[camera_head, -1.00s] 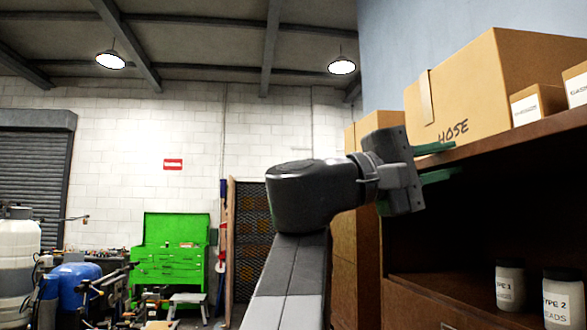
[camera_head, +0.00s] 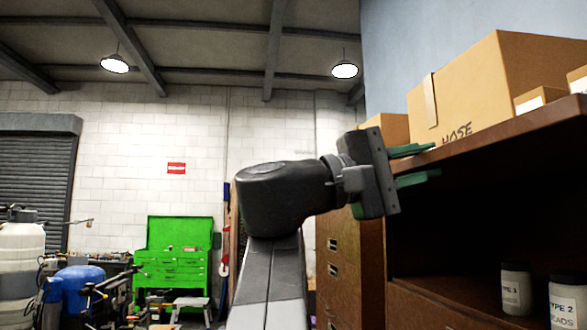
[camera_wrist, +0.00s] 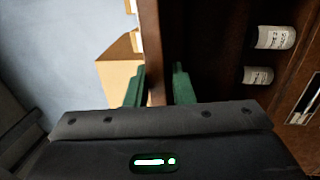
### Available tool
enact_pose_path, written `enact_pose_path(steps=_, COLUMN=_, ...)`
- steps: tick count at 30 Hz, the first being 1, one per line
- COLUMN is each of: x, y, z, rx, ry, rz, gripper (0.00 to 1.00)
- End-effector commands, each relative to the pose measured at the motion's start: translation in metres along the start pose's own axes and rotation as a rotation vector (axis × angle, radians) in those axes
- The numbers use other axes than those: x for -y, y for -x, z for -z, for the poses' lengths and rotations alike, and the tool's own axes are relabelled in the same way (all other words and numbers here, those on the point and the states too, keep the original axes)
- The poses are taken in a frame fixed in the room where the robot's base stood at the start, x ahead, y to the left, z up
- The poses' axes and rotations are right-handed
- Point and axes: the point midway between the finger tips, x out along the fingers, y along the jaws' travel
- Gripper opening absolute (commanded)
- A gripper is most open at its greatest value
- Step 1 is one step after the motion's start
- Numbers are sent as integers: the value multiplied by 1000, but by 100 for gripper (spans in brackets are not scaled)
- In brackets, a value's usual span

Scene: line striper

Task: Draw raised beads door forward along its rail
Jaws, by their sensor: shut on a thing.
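The raised beads door is a brown wooden panel (camera_head: 505,128) lying roughly level above a dark open compartment (camera_head: 470,225) in the cabinet at right. My gripper (camera_head: 425,165) comes from the left, with one green finger above the panel's front edge and one below. In the wrist view, my gripper (camera_wrist: 158,85) has the brown panel edge (camera_wrist: 155,60) between its two green fingers, shut on it. The rail is hidden. Inside the compartment stand two pale jars with dark lids, TYPE 1 (camera_head: 515,290) and TYPE 2 (camera_head: 564,302).
A HOSE box (camera_head: 470,90) and smaller boxes (camera_head: 538,97) stand on top of the cabinet behind the panel. A brown drawer cabinet (camera_head: 345,265) adjoins at left. Farther back are a green tool chest (camera_head: 178,265), a blue tank (camera_head: 80,285) and a shutter.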

Motion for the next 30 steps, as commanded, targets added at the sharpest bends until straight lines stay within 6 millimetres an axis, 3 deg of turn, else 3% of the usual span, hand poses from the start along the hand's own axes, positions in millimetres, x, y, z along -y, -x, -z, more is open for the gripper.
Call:
enact_pose_path(steps=13, x=-8, y=31, z=0, rx=-4, ry=-1, rz=-3, gripper=0)
enact_pose_path(steps=24, x=-9, y=36, z=0, rx=-1, ry=-1, rz=-3, gripper=0)
enact_pose_path(steps=25, x=-9, y=36, z=0, rx=-1, ry=-1, rz=-3, gripper=26)
enact_pose_path(steps=28, x=-8, y=36, z=0, rx=-1, ry=0, rz=-2, gripper=45)
enact_pose_path(steps=30, x=-8, y=36, z=0, rx=-1, ry=0, rz=-2, gripper=47)
